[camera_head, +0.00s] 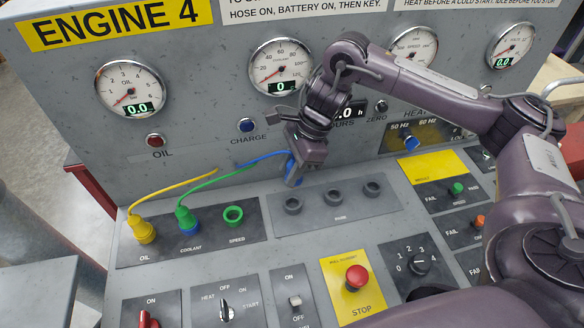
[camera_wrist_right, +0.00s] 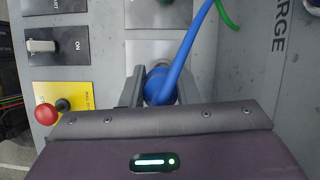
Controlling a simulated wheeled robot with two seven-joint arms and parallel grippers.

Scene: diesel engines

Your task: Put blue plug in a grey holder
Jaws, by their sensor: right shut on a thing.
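My right gripper (camera_head: 294,176) comes down from above and is shut on the blue plug (camera_head: 289,168). In the right wrist view the blue plug (camera_wrist_right: 158,87) sits between the two fingers, with its blue cable running up. Three round grey holders stand in a row on a grey plate: left (camera_head: 292,204), middle (camera_head: 335,197) and right (camera_head: 373,188). All three look empty. The gripper is just above and behind the left one; the gap between plug and holder cannot be judged. My left gripper is not in view.
A yellow plug (camera_head: 144,230) sits in the oil socket, and a green plug (camera_head: 187,219) in the blue coolant socket. The green speed socket (camera_head: 233,216) is empty. A red stop button (camera_head: 356,277) and switches (camera_head: 225,312) stand in front. Gauges (camera_head: 281,66) line the upright panel.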

